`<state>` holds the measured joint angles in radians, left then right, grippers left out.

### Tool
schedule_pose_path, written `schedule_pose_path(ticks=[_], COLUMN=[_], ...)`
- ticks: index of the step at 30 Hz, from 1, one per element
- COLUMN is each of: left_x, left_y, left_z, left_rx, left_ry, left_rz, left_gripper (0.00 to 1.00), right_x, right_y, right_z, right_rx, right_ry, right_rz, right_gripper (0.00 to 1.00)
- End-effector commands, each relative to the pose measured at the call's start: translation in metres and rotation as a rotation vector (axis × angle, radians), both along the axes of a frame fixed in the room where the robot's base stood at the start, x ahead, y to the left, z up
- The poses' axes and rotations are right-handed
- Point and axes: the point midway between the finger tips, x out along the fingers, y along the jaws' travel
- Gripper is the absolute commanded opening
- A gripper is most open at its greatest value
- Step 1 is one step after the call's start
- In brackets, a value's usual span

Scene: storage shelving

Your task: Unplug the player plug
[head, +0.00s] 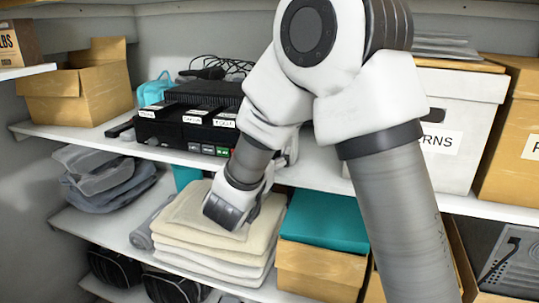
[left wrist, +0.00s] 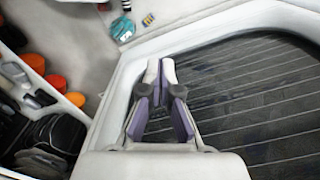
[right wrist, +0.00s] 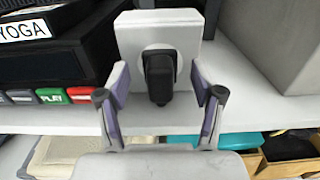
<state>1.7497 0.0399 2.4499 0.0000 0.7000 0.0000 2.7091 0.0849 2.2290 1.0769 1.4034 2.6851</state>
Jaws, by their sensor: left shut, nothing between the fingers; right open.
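The black plug (right wrist: 158,80) sits in a white socket block (right wrist: 188,50) in the right wrist view. My right gripper (right wrist: 159,76) is open, with one finger on each side of the plug and visible gaps between. The black player (head: 190,128) stands on the middle shelf, and its red and green buttons show in the right wrist view (right wrist: 60,97). In the head view my right arm hides the plug and most of the socket block. My left gripper (left wrist: 161,68) is shut and empty in the left wrist view, away from the plug.
A white box (head: 462,95) stands right of my arm on the middle shelf (head: 310,175). Folded beige cloths (head: 190,215) and a teal-lidded box (head: 325,220) lie below. An open cardboard box (head: 80,90) stands at the left.

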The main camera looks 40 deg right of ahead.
Motion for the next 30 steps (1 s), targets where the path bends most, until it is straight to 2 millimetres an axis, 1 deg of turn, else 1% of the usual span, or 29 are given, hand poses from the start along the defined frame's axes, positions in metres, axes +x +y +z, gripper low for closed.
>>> schedule_pose_path(ticks=[14,26,30], left_x=[0.0,0.0,0.0], left_y=[0.0,0.0,0.0], left_z=[0.0,-0.012,-0.014], left_rx=[0.0,0.0,0.0], left_ry=[0.0,0.0,0.0], left_rz=[0.0,0.0,0.0], left_gripper=[0.0,0.0,0.0], right_x=[0.0,0.0,0.0], right_y=[0.0,0.0,0.0], right_z=[0.0,-0.001,0.0], right_rx=[0.0,0.0,0.0], right_ry=[0.0,-0.001,-0.001], right_rz=[0.0,0.0,0.0], right_gripper=[0.67,0.67,0.67])
